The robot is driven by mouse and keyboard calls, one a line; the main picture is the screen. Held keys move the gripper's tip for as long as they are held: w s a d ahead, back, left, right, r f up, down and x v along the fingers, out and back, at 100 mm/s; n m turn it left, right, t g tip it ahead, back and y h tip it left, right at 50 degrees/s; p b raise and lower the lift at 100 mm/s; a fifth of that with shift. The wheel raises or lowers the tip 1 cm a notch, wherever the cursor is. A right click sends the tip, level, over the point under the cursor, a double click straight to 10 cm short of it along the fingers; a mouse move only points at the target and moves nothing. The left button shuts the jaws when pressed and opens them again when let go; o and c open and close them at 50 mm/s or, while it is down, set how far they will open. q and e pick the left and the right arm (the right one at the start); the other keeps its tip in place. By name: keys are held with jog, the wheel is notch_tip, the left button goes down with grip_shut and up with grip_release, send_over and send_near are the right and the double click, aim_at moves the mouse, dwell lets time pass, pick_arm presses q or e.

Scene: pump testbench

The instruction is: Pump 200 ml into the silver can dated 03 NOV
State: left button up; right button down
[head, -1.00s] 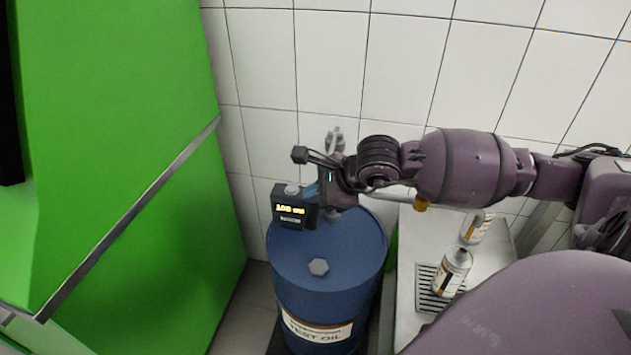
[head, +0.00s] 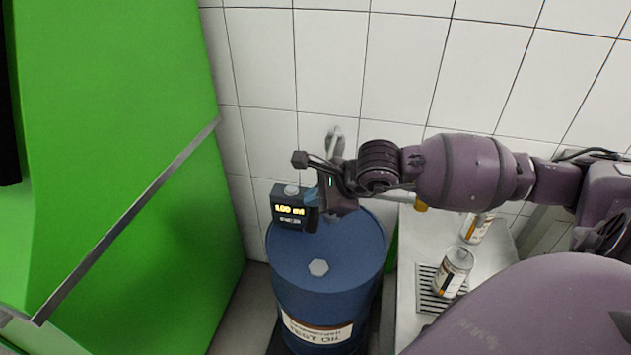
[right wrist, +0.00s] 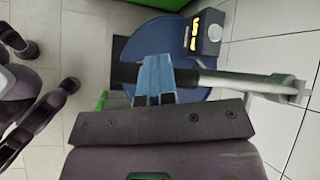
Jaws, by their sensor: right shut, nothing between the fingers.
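The blue drum (head: 330,258) marked TEST OIL carries the pump. Its display box (head: 291,208) is lit yellow and seems to read 100 ml; it also shows in the right wrist view (right wrist: 206,32). My right gripper (head: 312,193) is beside the display box above the drum. Its blue fingers (right wrist: 154,80) are shut and empty, in front of a pale pump bar (right wrist: 235,83) with a dark section; contact is unclear. A silver can (head: 453,272) stands on a grate, and another silver can (head: 477,228) stands behind it. Their dates are unreadable. My left gripper is not identifiable.
A large green panel (head: 130,180) fills the left. A white tiled wall (head: 420,60) closes the back. My right arm partly hides the pump and bench.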

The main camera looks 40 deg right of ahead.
pick_arm(q)
jog(key=shift+s+f+b, duration=0.35)
jog(key=shift+f+b, duration=0.2)
jog(key=shift+f, duration=0.25)
pick_arm(e)
jog(key=shift+s+a+f, duration=0.1)
jog(key=shift+s+f, duration=0.05)
jog(key=shift+f, duration=1.2)
dwell(0.6)
dwell(0.5)
jog(key=shift+w+d+r+p, duration=0.1)
jog(key=shift+r+p, duration=0.55)
jog(key=shift+r, duration=0.7)
jog(key=shift+w+d+r+p, duration=0.15)
jog(key=shift+r+p, duration=0.5)
jog(key=shift+r, duration=0.7)
jog(key=shift+w+d+r+p, duration=0.1)
jog(key=shift+r+p, duration=0.55)
jog(key=shift+r, duration=0.7)
pick_arm(q)
notch_tip(320, 180, up, 7)
jog(key=w+t+p, duration=0.1)
jog(key=w, duration=0.1)
jog(key=shift+w, duration=0.3)
pick_arm(e)
jog(key=shift+r, duration=1.1)
pick_arm(q)
jog(key=shift+r, duration=0.1)
